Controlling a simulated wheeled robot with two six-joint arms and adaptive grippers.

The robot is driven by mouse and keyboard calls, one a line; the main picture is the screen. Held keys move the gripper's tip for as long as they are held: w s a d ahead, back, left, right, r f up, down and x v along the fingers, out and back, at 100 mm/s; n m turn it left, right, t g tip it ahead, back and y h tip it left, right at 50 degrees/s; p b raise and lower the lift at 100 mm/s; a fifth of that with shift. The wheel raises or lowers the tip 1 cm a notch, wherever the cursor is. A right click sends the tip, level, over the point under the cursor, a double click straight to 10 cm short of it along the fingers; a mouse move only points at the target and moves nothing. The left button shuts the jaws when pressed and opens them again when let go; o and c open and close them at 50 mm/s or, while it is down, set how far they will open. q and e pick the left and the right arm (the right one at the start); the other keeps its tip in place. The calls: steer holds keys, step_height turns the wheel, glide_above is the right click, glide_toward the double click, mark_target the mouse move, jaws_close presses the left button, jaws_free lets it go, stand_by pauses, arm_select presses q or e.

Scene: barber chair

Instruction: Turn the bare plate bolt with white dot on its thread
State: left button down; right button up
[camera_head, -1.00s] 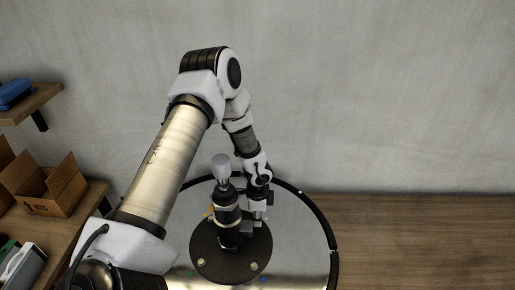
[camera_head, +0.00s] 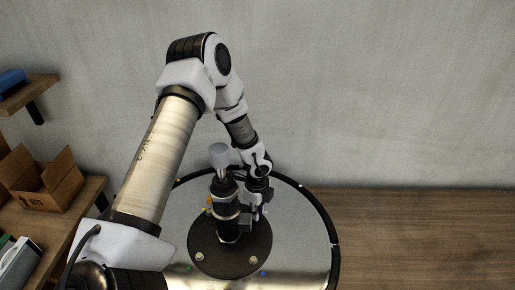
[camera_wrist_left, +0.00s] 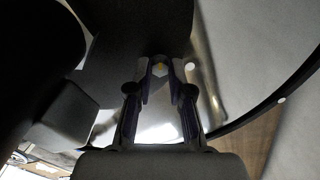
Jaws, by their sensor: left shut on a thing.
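The round black plate (camera_head: 205,240) lies on the silver base with a dark post and grey knob rising from its middle. Two brass-coloured bolts show on its near side, one at the left (camera_head: 199,257) and one at the right (camera_head: 253,261). My left gripper (camera_head: 247,223) points down at the plate's far right, beside the post. In the left wrist view its fingers (camera_wrist_left: 160,70) are shut around a small bolt head (camera_wrist_left: 160,69), mostly hidden by the fingertips. A white dot (camera_wrist_left: 190,66) shows on the silver surface just right of them. My right gripper is not seen.
The post and knob (camera_head: 219,154) stand close left of my left gripper. The silver base has a raised dark rim (camera_head: 334,235). Green (camera_head: 189,268) and blue (camera_head: 263,274) dots mark the near side. Shelves with a cardboard box (camera_head: 45,182) stand left; wooden floor lies right.

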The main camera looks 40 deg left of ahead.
arm_select(q)
steer(key=m+b, duration=0.1)
steer(key=m, duration=0.4)
steer(key=shift+f+m, duration=0.1)
steer(key=shift+m, duration=0.2)
steer(key=m, duration=1.1)
steer(key=shift+m, duration=0.4)
steer(key=m, duration=0.6)
steer(key=shift+a, duration=0.1)
steer(key=m, duration=0.5)
steer(key=shift+m, duration=0.4)
steer(key=m, duration=1.1)
steer(key=shift+s+m, duration=0.1)
steer(key=shift+m, duration=0.3)
steer(key=m, duration=0.5)
steer(key=shift+m+p, duration=0.3)
steer(key=shift+p, duration=0.05)
